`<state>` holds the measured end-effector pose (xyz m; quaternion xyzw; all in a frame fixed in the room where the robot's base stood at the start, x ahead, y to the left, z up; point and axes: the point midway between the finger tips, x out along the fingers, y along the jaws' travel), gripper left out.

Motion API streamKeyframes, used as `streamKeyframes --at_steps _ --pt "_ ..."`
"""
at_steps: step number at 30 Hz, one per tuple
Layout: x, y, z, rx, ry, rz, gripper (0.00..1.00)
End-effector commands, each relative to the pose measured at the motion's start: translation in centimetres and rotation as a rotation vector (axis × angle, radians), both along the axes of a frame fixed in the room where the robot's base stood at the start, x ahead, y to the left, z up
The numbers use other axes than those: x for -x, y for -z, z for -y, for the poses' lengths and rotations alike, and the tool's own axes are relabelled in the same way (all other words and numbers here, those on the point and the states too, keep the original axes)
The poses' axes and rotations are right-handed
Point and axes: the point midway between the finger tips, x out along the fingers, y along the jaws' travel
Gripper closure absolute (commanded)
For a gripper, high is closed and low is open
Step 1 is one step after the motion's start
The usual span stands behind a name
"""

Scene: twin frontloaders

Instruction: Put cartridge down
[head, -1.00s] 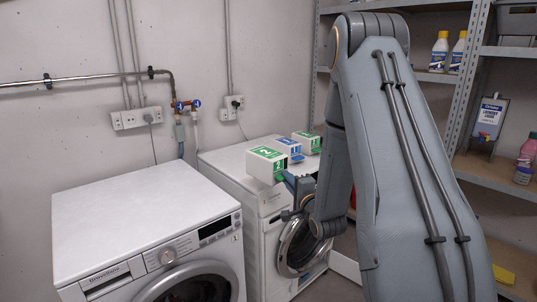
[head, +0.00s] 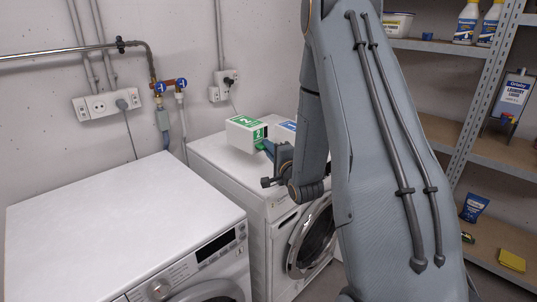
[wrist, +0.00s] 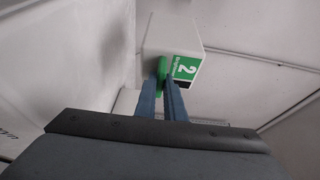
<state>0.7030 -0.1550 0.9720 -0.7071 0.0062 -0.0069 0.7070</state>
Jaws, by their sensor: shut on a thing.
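A white box-shaped cartridge (head: 240,136) with a green label marked 2 is over the top of the far washing machine (head: 215,152). I cannot tell whether it touches that top. My gripper (head: 267,148) is shut on the cartridge's green tab. In the wrist view, both blue fingers of my gripper (wrist: 161,88) clasp the green tab, and the cartridge (wrist: 168,38) is just beyond them. A blue-labelled white cartridge (head: 287,127) is to its right, partly hidden by my arm.
A nearer washing machine (head: 110,215) has a bare white top. Pipes with blue valves (head: 170,86) and a socket strip (head: 105,104) are on the wall. A metal shelf (head: 470,150) with bottles stands at right. My arm covers much of the centre.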

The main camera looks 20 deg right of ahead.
Motion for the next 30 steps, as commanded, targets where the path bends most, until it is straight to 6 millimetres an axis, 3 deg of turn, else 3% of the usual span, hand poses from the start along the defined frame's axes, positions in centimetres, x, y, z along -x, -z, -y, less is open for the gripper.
streamKeyframes --at_steps 6,13,21,30 --pt "0.6 3.3 2.4 -0.002 0.035 -0.002 1.00" --pt "0.6 4.7 2.4 -0.001 0.034 0.000 1.00" --pt "0.6 7.9 2.2 -0.001 0.031 -0.001 1.00" --pt "0.5 8.3 2.1 0.000 0.031 0.001 1.00"
